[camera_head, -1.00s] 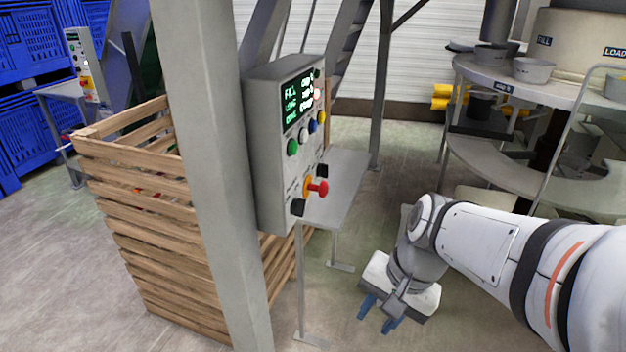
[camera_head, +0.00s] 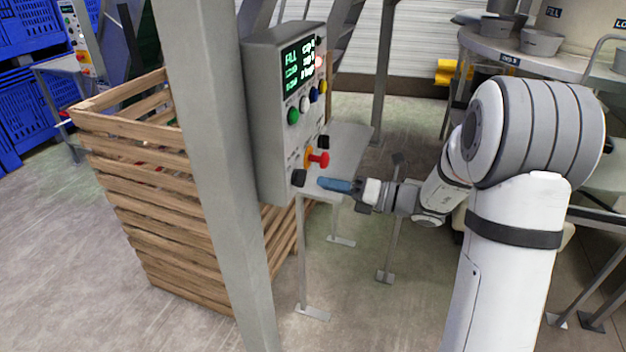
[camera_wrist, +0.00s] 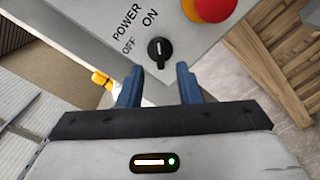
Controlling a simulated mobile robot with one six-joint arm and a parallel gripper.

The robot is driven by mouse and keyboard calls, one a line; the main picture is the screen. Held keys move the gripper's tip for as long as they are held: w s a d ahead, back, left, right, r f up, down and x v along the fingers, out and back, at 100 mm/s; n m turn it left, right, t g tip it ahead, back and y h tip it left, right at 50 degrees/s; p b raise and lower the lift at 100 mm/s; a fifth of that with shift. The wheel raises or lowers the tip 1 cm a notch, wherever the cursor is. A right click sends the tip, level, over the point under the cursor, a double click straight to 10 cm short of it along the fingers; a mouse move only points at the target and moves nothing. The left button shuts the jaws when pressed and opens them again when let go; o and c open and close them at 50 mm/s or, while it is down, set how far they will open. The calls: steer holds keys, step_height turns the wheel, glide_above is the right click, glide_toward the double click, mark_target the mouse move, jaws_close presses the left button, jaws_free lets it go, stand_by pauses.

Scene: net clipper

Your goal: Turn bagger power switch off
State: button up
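The grey control box (camera_head: 262,125) stands beside a post in the head view. Its black power switch (camera_head: 298,178) is at the lower front. In the wrist view the switch (camera_wrist: 158,50) is a black knob with a light pointer line. The line stands roughly upright, toward the printed ON; OFF is to its left under POWER. My gripper (camera_head: 323,184) is just right of the switch in the head view, pointing at it. In the wrist view its two blue fingers (camera_wrist: 158,74) are apart, with the knob ahead of the gap; contact is not visible.
A red emergency stop (camera_head: 319,160) on a yellow base sits close to the switch, also near the top of the wrist view (camera_wrist: 212,7). Coloured buttons and a lit screen (camera_head: 298,67) are above. A grey post (camera_head: 205,130) and wooden crate (camera_head: 150,215) stand left.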

mark_target(300, 178)
steer(key=x, duration=0.4)
steer(key=shift+w+a, duration=0.1)
steer(key=shift+a, duration=0.25)
steer(key=shift+c, duration=0.2)
jaws_close()
